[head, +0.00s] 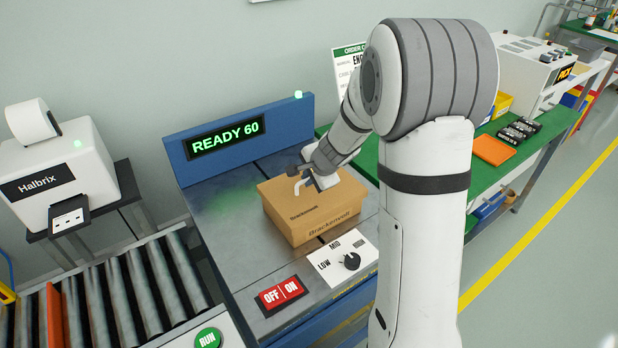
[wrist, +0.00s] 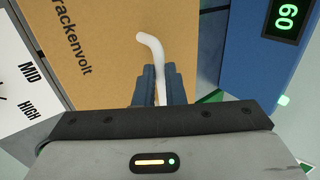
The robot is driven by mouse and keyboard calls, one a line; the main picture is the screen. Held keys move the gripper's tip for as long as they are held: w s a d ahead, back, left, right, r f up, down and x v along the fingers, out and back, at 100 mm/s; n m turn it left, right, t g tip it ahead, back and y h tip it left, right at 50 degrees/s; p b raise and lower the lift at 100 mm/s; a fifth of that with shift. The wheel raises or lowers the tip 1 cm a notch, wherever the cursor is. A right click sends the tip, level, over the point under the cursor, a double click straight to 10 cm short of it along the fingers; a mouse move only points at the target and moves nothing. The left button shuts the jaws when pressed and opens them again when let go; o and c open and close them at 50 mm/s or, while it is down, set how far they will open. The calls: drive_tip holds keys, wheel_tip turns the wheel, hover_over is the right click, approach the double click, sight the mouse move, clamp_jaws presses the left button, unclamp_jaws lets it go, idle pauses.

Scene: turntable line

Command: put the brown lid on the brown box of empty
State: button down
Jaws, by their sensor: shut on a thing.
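A brown box (head: 325,226) marked Brackenvolt sits on the grey deck of the blue machine. Its brown lid (head: 300,200), also marked Brackenvolt, lies over its top; I cannot tell whether it is fully seated. In the wrist view the lid (wrist: 95,60) fills the upper left and middle. My gripper (head: 308,181) is above the lid, near its back part. In the wrist view my gripper (wrist: 160,75) is shut on a white bent handle (wrist: 152,45) that stands out over the lid.
The blue machine (head: 180,150) has a READY 60 display (head: 225,137) behind the box. In front are a red OFF/ON switch (head: 282,295) and a speed knob (head: 351,261). A roller conveyor (head: 130,290) and a Halbrix printer (head: 55,170) stand left; a green bench (head: 480,175) stands right.

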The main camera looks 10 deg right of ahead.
idle(0.4)
drive_tip(key=c, duration=1.4)
unclamp_jaws()
drive_tip(key=shift+c, duration=0.2)
drive_tip(key=s+a+r+n+g+p, duration=0.2)
drive_tip(key=s+r+n, duration=0.5)
drive_tip(key=s+r, duration=0.6)
drive_tip(key=s+d+n+g+h, duration=0.1)
drive_tip(key=s+n, duration=0.5)
drive_tip(key=s, duration=1)
drive_tip(key=shift+s+d+n+g+h, duration=0.35)
drive_tip(key=shift+d+h, duration=0.45)
drive_tip(key=shift+d, duration=0.4)
drive_tip(key=shift+f, duration=0.1)
